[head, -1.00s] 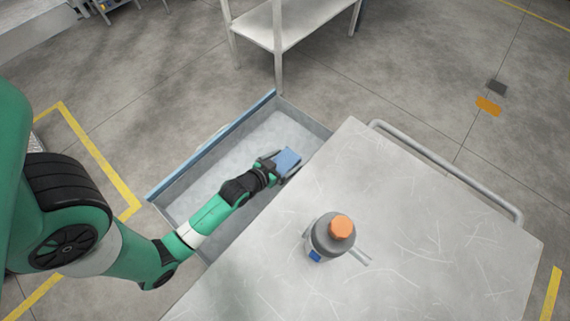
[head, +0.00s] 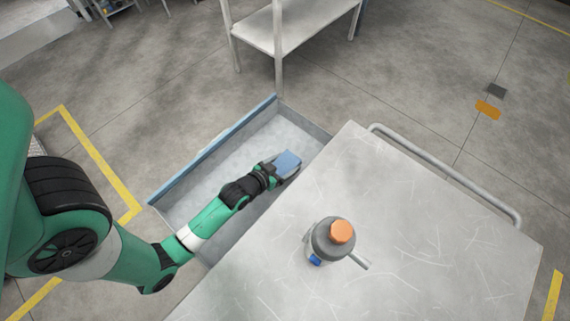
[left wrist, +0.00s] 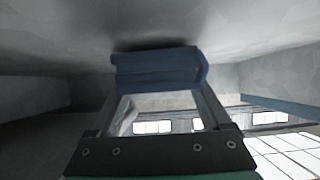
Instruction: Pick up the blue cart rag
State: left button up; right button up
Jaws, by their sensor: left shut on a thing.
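The blue cart rag (head: 288,161) is a small folded blue cloth at the far right end of the open drawer (head: 215,172), close to the cart's edge. It also shows in the left wrist view (left wrist: 157,69), lying across the tips of both fingers. My left gripper (head: 283,168) reaches down into the drawer and is shut on the rag. Whether the rag touches the drawer floor cannot be told. My right gripper is in neither view.
The cart's scratched grey top (head: 430,225) lies right of the drawer and overhangs near the gripper. The drawer's blue front (head: 215,148) and walls surround the gripper. A pale shelf unit (head: 290,25) stands behind.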

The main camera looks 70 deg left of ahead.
aim_at(284, 164)
pick_arm(q)
notch_tip(284, 164, up, 3)
jog(key=shift+s+r+p, duration=0.15)
jog(key=shift+r+p, duration=0.05)
jog(key=shift+p, duration=0.65)
jog(key=s+r+p, duration=0.1)
jog(key=s+r, duration=0.1)
jog(key=s+r+p, duration=0.1)
jog(key=s+r, duration=0.1)
jog(key=shift+a+r+p, duration=0.15)
jog(key=shift+r+p, duration=0.25)
jog(key=s+r+p, duration=0.2)
jog(key=s+r, duration=0.2)
jog(key=s, duration=0.5)
jog(key=shift+s, duration=0.35)
